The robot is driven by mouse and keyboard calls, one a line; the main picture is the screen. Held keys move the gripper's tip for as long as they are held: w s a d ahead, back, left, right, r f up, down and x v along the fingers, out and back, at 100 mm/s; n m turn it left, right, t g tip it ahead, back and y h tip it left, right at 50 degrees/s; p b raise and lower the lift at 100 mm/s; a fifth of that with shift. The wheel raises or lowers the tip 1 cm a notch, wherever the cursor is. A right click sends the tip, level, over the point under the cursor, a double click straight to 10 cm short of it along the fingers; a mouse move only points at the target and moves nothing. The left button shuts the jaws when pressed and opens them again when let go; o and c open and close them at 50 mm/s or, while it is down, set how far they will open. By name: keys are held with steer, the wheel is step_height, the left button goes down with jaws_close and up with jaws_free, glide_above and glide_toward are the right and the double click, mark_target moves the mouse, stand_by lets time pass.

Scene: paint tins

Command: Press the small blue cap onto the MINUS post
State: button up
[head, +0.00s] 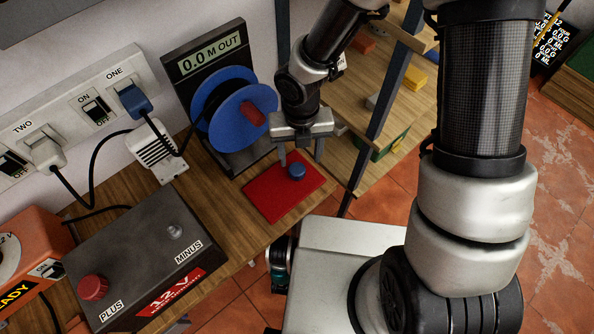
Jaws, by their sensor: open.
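The small blue cap (297,171) sits on a red mat (272,200) near the table's right edge. My gripper (300,160) points down over the mat with its fingers apart, one to the left of the cap and one to the right. I cannot tell whether the fingertips are level with the cap or above it. The MINUS post (174,231) is a small pale, bare post on the dark battery box (140,250), beside the MINUS label. A red cap (93,287) sits at the PLUS end of the box.
A blue reel (231,110) with a display reading 0.0 M OUT stands behind the mat. A power strip (80,105) with plugs and cables runs along the wall. An orange device (30,250) is left of the box. Shelves (385,110) stand at the right.

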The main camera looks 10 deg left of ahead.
mark_target(297, 169)
steer(key=f, duration=0.4)
steer(key=shift+s+a+f+b, duration=0.15)
steer(key=shift+a+f+b, duration=0.05)
steer(key=shift+a+b, duration=0.2)
steer(key=shift+f, duration=0.45)
steer(key=c, duration=1.1)
step_height(297, 169, up, 10)
steer(key=shift+r+p, duration=0.1)
steer(key=shift+p, duration=0.95)
steer(key=shift+c, duration=0.2)
